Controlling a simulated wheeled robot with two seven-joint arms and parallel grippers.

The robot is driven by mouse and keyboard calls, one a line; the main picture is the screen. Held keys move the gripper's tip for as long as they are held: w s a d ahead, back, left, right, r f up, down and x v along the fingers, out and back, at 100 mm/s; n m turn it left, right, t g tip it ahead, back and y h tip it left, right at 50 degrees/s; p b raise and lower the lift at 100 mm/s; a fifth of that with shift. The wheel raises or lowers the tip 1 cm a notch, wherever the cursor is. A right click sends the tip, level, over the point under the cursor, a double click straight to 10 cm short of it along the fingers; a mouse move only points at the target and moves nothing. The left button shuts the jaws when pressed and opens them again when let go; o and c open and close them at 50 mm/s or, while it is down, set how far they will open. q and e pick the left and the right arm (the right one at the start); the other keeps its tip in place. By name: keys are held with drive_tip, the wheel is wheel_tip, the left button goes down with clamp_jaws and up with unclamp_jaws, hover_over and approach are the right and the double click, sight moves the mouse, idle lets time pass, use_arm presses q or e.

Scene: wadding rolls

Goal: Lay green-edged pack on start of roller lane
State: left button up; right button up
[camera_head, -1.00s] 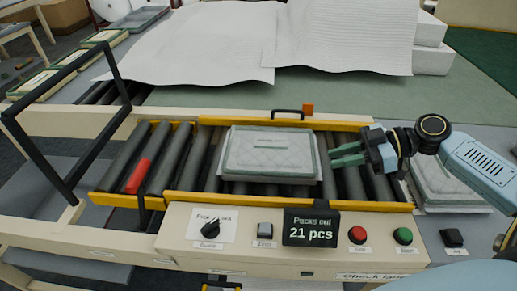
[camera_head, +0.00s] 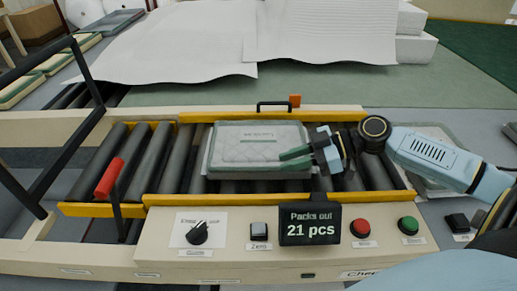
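A pale quilted pack with a grey-green border (camera_head: 240,140) lies flat on the dark rollers of the roller lane (camera_head: 350,180), near its middle. My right gripper (camera_head: 296,160) reaches in from the right. Its two green fingers are a little apart and overlap the pack's right part in the picture, with nothing seen between them. I cannot tell whether they touch the pack. Another pale pack (camera_head: 437,188) is partly hidden beneath my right arm, right of the lane. My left gripper is not in view.
Yellow rails (camera_head: 165,203) edge the lane. A red-handled lever (camera_head: 108,178) stands at its left part. The front panel has a knob, buttons and a display (camera_head: 310,225) reading "Packs out 21 pcs". White wadding sheets (camera_head: 180,45) lie behind. A dark frame rises at left.

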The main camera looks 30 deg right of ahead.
sight(260, 167)
drive_tip(key=shift+w+r+x, duration=0.1)
drive_tip(key=shift+r+x, duration=0.05)
drive_tip(key=shift+x, duration=1)
drive_tip(key=shift+w+r+x, duration=0.1)
drive_tip(key=shift+x, duration=1.05)
drive_tip(key=shift+w+a+f, duration=0.2)
drive_tip(key=shift+a+f, duration=0.05)
drive_tip(key=shift+a, duration=0.2)
clamp_jaws()
